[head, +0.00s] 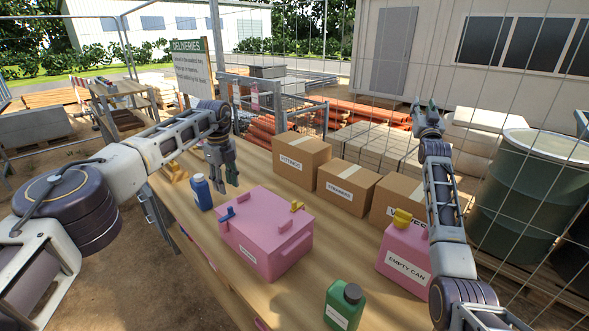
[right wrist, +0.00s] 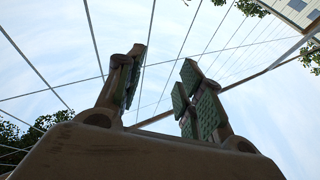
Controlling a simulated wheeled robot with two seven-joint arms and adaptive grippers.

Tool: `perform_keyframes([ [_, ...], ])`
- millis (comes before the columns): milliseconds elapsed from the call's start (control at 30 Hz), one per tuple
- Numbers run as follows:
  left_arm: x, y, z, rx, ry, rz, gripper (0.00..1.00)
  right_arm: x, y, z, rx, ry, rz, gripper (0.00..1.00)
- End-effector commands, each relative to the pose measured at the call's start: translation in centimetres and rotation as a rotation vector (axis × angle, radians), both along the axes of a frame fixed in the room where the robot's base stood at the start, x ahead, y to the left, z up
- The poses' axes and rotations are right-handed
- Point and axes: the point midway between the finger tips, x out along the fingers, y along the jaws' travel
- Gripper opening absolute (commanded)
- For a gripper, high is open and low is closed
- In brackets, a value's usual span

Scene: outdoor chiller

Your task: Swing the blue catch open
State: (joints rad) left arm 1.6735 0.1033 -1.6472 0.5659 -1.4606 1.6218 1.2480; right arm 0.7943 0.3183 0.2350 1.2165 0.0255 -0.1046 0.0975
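The pink chiller box (head: 262,240) stands on the wooden table with its lid down. The blue catch (head: 228,214) sits at the left end of its top edge, and a yellow catch (head: 297,207) sits towards the right end. My left gripper (head: 225,185) hangs fingers down, above and behind the blue catch and apart from it. Its fingers look spread and empty. My right gripper (head: 428,106) is raised high at the right, fingers up, far from the chiller.
A blue bottle (head: 201,192) stands left of the chiller on the table (head: 318,219). A green bottle (head: 344,306) stands at the front, and a pink can (head: 404,258) labelled "EMPTY CAN" at the right. Cardboard boxes (head: 300,160) line the back edge. A wire fence stands behind.

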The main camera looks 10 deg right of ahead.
Motion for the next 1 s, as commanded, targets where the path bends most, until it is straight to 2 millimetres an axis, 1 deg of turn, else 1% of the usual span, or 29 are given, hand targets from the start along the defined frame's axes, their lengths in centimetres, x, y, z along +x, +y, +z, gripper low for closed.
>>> perform_keyframes([
  [33,0.0,0.0,0.0,0.000,0.000,0.000,0.36,0.7,1.6,0.9,-0.066,-0.003,-0.003,0.38],
  [200,0.0,0.0,0.0,0.000,0.000,0.000,0.36,2.6,6.7,3.7,-0.291,-0.019,-0.023,0.38],
  [367,0.0,0.0,0.0,0.000,0.000,0.000,0.36,3.8,11.8,6.0,-0.500,-0.046,-0.040,0.38],
  [467,0.0,0.0,0.0,0.000,0.000,0.000,0.36,4.5,15.1,7.4,-0.629,-0.068,-0.051,0.38],
  [500,0.0,0.0,0.0,0.000,0.000,0.000,0.36,4.7,16.4,7.9,-0.681,-0.078,-0.055,0.38],
  [667,0.0,0.0,0.0,0.000,0.000,0.000,0.36,5.3,21.8,9.7,-0.888,-0.127,-0.075,0.38],
  [767,0.0,0.0,0.0,0.000,0.000,0.000,0.36,5.5,25.3,10.7,-1.016,-0.163,-0.088,0.38],
  [800,0.0,0.0,0.0,0.000,0.000,0.000,0.36,5.6,26.7,11.0,-1.068,-0.179,-0.093,0.38],
  [867,0.0,0.0,0.0,0.000,0.000,0.000,0.36,5.6,28.8,11.4,-1.145,-0.204,-0.101,0.38],
  [1000,0.0,0.0,0.0,0.000,0.000,0.000,0.36,5.5,33.7,12.2,-1.330,-0.271,-0.123,0.38],
])
